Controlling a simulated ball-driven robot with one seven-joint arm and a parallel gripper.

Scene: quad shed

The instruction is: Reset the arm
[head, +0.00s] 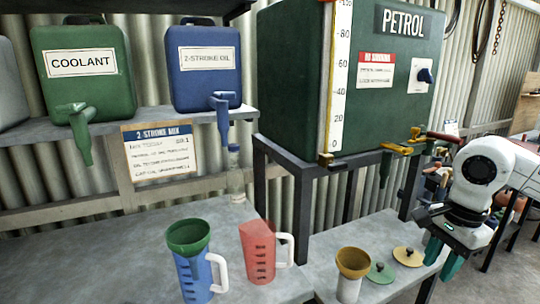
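My gripper (441,261) is at the right side of the head view, at the end of my white arm. It points down, with its two teal fingers apart and nothing seen between them. It is to the right of two small round lids, a green one (381,272) and a yellow one (408,256), on the low bench. I cannot tell how far it is above or in front of the bench edge.
A blue jug (196,278) with a green funnel (188,236) and a red jug (258,252) stand on the left bench. Above are the petrol tank (385,95), coolant can (83,92) and 2-stroke oil can (205,80).

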